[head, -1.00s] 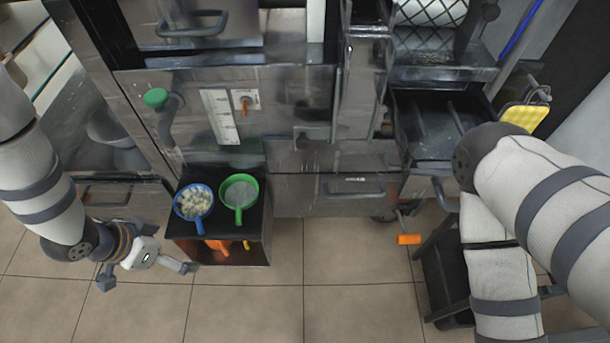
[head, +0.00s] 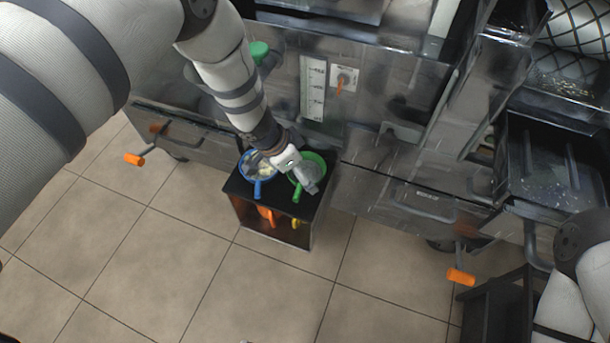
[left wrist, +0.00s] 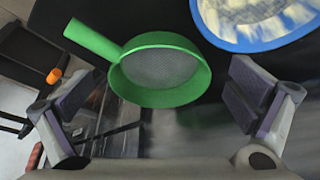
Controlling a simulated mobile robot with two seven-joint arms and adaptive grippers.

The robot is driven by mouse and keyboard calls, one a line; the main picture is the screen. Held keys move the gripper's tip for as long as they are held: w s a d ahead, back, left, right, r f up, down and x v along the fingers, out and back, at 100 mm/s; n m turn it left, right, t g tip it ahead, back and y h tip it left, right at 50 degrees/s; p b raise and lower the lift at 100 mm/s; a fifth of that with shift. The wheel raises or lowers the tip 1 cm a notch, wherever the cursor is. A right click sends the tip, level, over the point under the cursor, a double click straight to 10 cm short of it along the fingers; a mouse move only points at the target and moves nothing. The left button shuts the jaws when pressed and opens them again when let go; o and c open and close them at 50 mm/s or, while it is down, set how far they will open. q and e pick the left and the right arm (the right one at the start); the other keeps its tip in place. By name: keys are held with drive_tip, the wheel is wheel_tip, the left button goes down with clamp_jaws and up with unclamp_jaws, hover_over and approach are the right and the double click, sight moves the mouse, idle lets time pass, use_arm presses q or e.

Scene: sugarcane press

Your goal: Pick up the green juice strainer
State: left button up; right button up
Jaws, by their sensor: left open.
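The green juice strainer (head: 297,189) sits on top of a small black stand, its handle toward the front. In the left wrist view the strainer (left wrist: 160,70) is a green ring with grey mesh, its handle pointing to the upper left. My left gripper (head: 291,177) is over the stand top and partly covers both strainers in the head view. In the left wrist view my left gripper (left wrist: 150,100) is open, with the green strainer ahead between its fingers and nothing held. My right gripper is out of view; only part of that arm shows at the lower right.
A blue strainer (head: 258,187) with pale contents sits just left of the green one; it also shows in the left wrist view (left wrist: 232,42). The black stand (head: 284,206) has orange and yellow items on its lower shelf. The steel press stands behind. Tiled floor in front is clear.

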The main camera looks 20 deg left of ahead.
use_arm(q)
drive_tip(key=shift+w+d+f, duration=0.1)
drive_tip(key=shift+f, duration=0.2)
drive_tip(key=shift+r, duration=0.1)
drive_tip(key=c, duration=1.2)
